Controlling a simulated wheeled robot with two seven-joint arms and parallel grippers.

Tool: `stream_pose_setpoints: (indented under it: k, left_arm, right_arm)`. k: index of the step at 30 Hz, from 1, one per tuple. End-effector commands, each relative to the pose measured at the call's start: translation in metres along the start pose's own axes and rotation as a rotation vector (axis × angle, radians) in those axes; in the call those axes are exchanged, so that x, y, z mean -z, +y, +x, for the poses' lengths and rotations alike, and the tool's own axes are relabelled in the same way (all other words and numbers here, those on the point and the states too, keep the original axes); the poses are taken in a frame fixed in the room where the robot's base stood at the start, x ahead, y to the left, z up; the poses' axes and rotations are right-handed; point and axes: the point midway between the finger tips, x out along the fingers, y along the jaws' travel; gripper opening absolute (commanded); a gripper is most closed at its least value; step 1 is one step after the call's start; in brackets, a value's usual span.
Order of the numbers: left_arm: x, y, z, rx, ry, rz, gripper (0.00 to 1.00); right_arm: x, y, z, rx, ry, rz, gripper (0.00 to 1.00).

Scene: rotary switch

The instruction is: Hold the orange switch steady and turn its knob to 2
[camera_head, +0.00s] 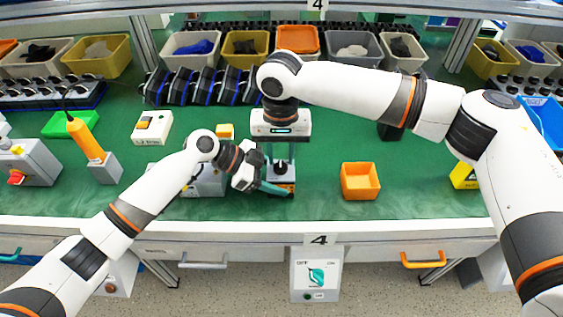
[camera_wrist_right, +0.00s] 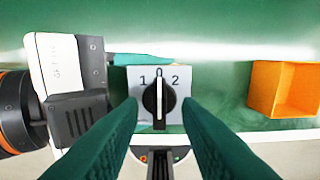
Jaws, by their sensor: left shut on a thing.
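The orange switch (camera_head: 287,187) sits near the front of the table. Its grey top plate (camera_wrist_right: 176,75) reads 1, 0 and 2 in the right wrist view. The black knob (camera_wrist_right: 159,100) has a white line pointing straight up at 0. My left gripper (camera_head: 271,187) is shut on the switch body from the left; a green finger (camera_wrist_right: 145,59) shows along the plate's upper edge. My right gripper (camera_wrist_right: 160,113) points down over the switch. It is open, with one green finger on either side of the knob, and I see no clear contact.
An open orange box (camera_head: 360,181) stands right of the switch. A grey box with a knob (camera_head: 208,180) stands left, behind my left arm. Further left are an orange-handled device (camera_head: 88,142) and a white box (camera_head: 151,128). Bins line the back. The table's front edge is close.

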Motion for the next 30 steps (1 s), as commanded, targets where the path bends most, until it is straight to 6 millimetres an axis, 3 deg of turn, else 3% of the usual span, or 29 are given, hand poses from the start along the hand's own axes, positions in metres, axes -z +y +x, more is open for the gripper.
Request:
stream_pose_setpoints:
  k: [6, 15, 17, 21, 30]
  left_arm:
    - [0.001, 0.000, 0.000, 0.000, 0.001, -0.001, 0.34]
    - [0.001, 0.000, 0.000, 0.000, 0.001, -0.001, 0.34]
    - [0.001, 0.000, 0.000, 0.000, 0.001, -0.001, 0.34]
    - [0.000, 0.000, 0.000, 0.000, 0.001, -0.001, 0.34]
    - [0.001, 0.000, 0.000, 0.000, 0.001, 0.000, 0.34]
  right_arm:
    - [0.000, 0.001, 0.014, -0.001, -0.001, -0.001, 0.31]
    - [0.000, 0.001, 0.015, -0.001, -0.001, -0.001, 0.31]
    - [0.000, 0.001, 0.015, -0.001, -0.001, -0.001, 0.24]
    - [0.000, 0.000, 0.015, 0.000, -0.001, -0.001, 0.01]
    - [0.000, 0.001, 0.015, -0.002, 0.001, 0.072, 0.00]
